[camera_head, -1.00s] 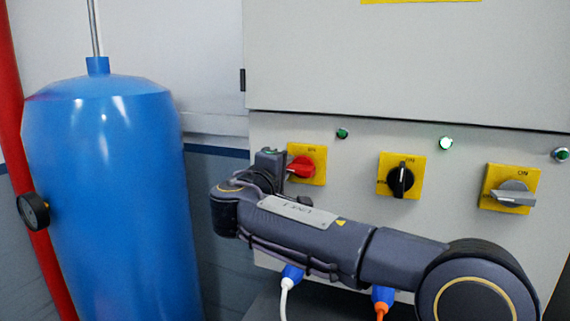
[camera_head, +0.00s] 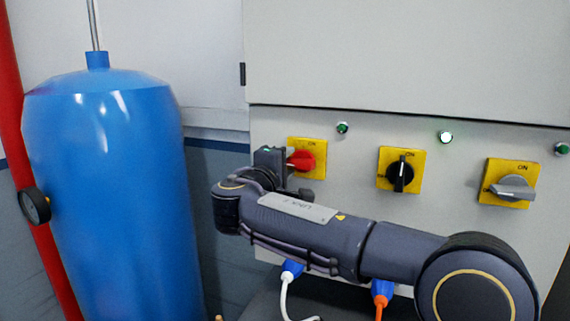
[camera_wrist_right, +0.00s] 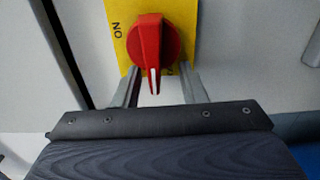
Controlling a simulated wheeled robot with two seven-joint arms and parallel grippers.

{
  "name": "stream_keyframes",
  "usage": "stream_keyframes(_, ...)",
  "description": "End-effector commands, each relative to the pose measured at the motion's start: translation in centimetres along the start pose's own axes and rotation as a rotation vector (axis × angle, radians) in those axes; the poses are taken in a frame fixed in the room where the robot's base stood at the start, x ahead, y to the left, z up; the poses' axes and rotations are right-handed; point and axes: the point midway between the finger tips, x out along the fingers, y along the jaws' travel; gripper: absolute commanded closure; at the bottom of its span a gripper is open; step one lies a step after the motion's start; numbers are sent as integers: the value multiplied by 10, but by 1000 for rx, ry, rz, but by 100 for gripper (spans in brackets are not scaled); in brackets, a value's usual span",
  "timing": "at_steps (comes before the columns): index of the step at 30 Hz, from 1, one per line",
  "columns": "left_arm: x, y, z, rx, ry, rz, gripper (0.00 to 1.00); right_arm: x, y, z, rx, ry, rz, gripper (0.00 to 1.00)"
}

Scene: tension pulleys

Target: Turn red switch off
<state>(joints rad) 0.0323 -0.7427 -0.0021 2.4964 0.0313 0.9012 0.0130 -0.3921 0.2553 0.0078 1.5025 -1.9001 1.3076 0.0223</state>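The red switch (camera_head: 303,160) is a round red knob with a raised handle on a yellow plate, at the left of the grey cabinet's switch row. In the right wrist view the red switch (camera_wrist_right: 153,45) has its white-marked handle end pointing down toward my gripper, away from the sideways "ON" print at left. My right gripper (camera_wrist_right: 163,85) is open, one finger on each side of the handle end, with gaps showing. In the head view my right gripper (camera_head: 284,172) is at the switch's left side, partly hiding the plate. My left gripper is not in view.
A black switch (camera_head: 400,174) and a grey switch (camera_head: 513,188) sit on yellow plates to the right. Blue plugs with white and orange cables (camera_head: 381,292) are below. A blue tank (camera_head: 110,200) and red pipe (camera_head: 40,250) stand left.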

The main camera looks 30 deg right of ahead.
Motion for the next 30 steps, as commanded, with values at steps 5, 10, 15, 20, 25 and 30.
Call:
stream_keyframes(5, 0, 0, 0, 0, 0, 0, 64, 0, 2, 0, 3, 3, 3, 62)
stream_keyframes(10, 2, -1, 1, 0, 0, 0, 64, -6, 2, -1, 5, 6, 4, 62)
stream_keyframes(15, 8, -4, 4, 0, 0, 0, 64, -32, 1, -1, 7, 9, 5, 62)
stream_keyframes(20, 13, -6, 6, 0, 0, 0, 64, -59, 0, -1, 4, 6, 4, 62)
stream_keyframes(25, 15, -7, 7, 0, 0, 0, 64, -75, 0, 0, 3, 3, 2, 62)
stream_keyframes(30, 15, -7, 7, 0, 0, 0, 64, -79, 1, 1, 3, 1, 2, 62)
